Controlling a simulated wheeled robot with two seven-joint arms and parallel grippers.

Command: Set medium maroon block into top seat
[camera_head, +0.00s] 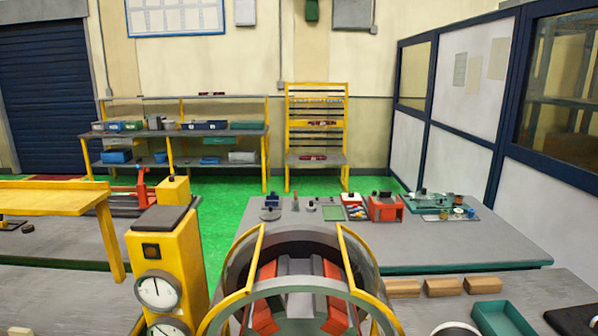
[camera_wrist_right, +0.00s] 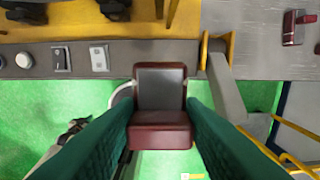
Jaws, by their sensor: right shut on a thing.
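In the right wrist view, my right gripper (camera_wrist_right: 160,122) has green fingers closed on the two sides of a maroon block (camera_wrist_right: 160,135) with a dark grey middle face. The block hangs over green floor, apart from other surfaces as far as I can tell. In the head view, a round grey stator housing (camera_head: 300,238) with yellow bars and orange-red pieces (camera_head: 265,292) inside stands at the bottom centre. I cannot tell which part of it is the top seat. Neither gripper shows in the head view.
A yellow rack (camera_head: 288,106) at the back holds small maroon pieces (camera_head: 312,157). A yellow gauge post (camera_head: 165,250) stands left of the housing. A grey bench (camera_head: 420,245) with tools lies behind it. Tan blocks (camera_head: 444,287) and a green tray (camera_head: 500,318) are at right.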

